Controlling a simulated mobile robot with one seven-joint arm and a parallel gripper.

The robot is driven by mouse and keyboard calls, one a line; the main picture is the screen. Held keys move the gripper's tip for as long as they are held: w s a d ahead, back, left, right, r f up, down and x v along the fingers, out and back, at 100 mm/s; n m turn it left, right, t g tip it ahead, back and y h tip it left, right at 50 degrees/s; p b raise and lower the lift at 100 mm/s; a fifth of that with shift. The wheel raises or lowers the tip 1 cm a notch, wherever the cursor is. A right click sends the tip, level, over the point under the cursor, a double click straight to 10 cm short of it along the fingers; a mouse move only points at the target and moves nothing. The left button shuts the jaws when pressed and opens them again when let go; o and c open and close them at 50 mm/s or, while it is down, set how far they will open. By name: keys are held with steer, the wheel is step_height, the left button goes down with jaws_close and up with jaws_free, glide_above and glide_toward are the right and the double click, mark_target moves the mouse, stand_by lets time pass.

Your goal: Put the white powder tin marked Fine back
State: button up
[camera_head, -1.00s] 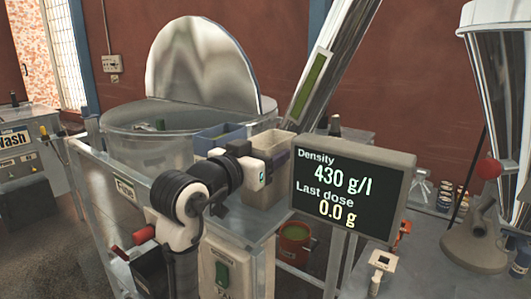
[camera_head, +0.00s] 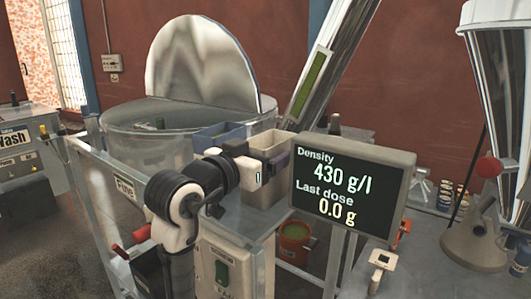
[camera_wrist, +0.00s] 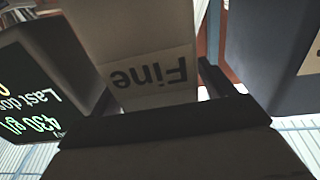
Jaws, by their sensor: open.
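The pale tin marked Fine (camera_head: 264,190) stands upright next to a blue tin (camera_head: 214,140) beside the big metal drum. In the wrist view, its Fine label (camera_wrist: 150,76) appears upside down, just ahead of my gripper (camera_wrist: 160,100). My gripper also shows in the head view (camera_head: 276,166), at the tin's near side. It is open, with dark fingers near both sides of the tin's label. I cannot tell whether they touch it. My arm hides part of the tin in the head view.
The density screen (camera_head: 347,190) stands close to the right of my gripper. Another Fine sign (camera_head: 125,188) is on the metal frame at left. A dark blue container (camera_wrist: 275,60) is close at right in the wrist view.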

steer(key=b+v, duration=0.1)
steer(key=v, duration=1)
steer(key=shift+b, duration=0.4)
